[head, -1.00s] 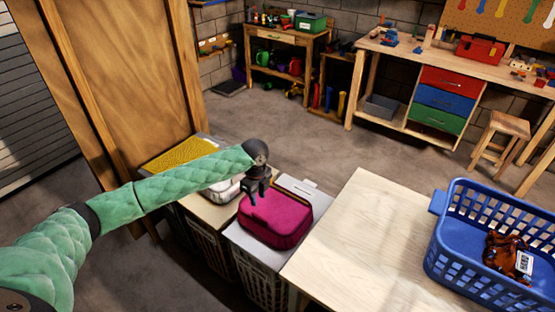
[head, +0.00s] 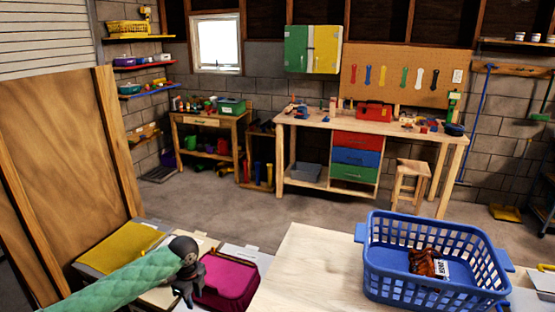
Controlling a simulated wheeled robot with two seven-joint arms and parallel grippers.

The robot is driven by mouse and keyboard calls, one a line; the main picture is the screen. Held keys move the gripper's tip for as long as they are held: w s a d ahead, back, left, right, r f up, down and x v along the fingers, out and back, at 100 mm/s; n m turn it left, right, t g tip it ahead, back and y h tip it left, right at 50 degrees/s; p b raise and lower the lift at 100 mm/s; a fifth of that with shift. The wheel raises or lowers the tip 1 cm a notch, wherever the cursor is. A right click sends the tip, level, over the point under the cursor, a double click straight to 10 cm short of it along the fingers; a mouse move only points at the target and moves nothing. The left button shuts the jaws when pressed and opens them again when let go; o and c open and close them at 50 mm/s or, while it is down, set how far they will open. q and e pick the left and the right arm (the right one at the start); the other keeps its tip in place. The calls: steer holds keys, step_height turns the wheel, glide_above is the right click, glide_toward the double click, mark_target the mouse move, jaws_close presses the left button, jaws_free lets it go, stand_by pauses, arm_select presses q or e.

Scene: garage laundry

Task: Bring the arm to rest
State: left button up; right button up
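My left arm comes in from the lower left in a green padded sleeve. Its dark gripper (head: 187,292) points down beside the left side of a magenta case or folded item (head: 228,281). The fingers are small and partly blurred, so I cannot tell whether they are open or shut. I see nothing clearly held in them. My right gripper is not in view.
A pale wooden table (head: 298,264) bears a blue laundry basket (head: 425,291) with a brown tagged item (head: 424,262) inside. A yellow item (head: 122,247) lies at left near a wooden panel (head: 65,150). A workbench (head: 385,128) and stool (head: 410,175) stand behind open floor.

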arm_select(q)
steer(key=s+d+f+n+t+h+b, duration=0.1)
steer(key=s+d+f+n, duration=0.25)
steer(key=f, duration=0.75)
steer(key=s+d+f+n, duration=0.2)
steer(key=s+f+n, duration=0.2)
steer(key=f, duration=0.7)
steer(key=s+d+f+n+t+h+b, duration=0.1)
steer(key=s+d+f+n, duration=0.25)
steer(key=f, duration=0.75)
steer(key=s+f+n, duration=0.3)
steer(key=s+f, duration=0.4)
steer(key=s, duration=0.3)
steer(key=s+a+f+n+y+b, duration=0.1)
steer(key=s+f+n, duration=0.2)
steer(key=s+f, duration=0.5)
steer(key=s+a+f+n, duration=0.1)
steer(key=s+f, duration=0.6)
steer(key=s, duration=0.7)
steer(key=shift+s+f+n+y, duration=0.2)
steer(key=shift+f+n+y, duration=0.15)
steer(key=shift+n, duration=0.55)
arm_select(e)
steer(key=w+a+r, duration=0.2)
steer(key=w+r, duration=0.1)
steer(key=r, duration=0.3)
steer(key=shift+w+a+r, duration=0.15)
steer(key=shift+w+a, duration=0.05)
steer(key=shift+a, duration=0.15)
